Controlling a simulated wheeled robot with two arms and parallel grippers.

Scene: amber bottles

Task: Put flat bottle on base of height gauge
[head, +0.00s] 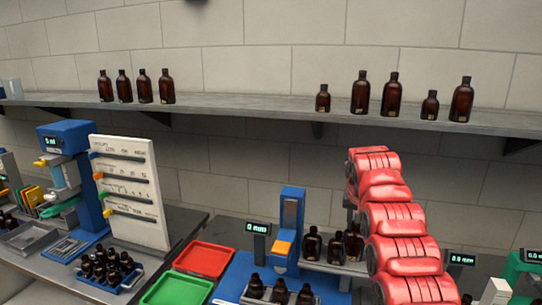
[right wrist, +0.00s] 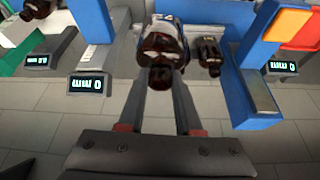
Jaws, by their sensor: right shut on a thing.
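The blue height gauge (head: 290,230) with an orange jaw stands at the centre of the bench in the head view; it appears at the right in the right wrist view (right wrist: 260,90). My right gripper (right wrist: 160,82) is shut on a dark amber bottle (right wrist: 160,48), seen between its two fingers. In the head view this seems to be the bottle (head: 354,242) just left of my red right arm, which hides part of it. I cannot tell whether its base touches the surface. Another amber bottle (right wrist: 209,57) stands between it and the gauge. My left gripper is out of view.
Several amber bottles (head: 361,92) stand on the wall shelf (head: 250,112). A rack of bottles (head: 279,293) is in front of the gauge. A red tray (head: 203,259) and green tray (head: 178,291) lie to its left. Other devices with displays (right wrist: 85,83) stand on the gripper's other side.

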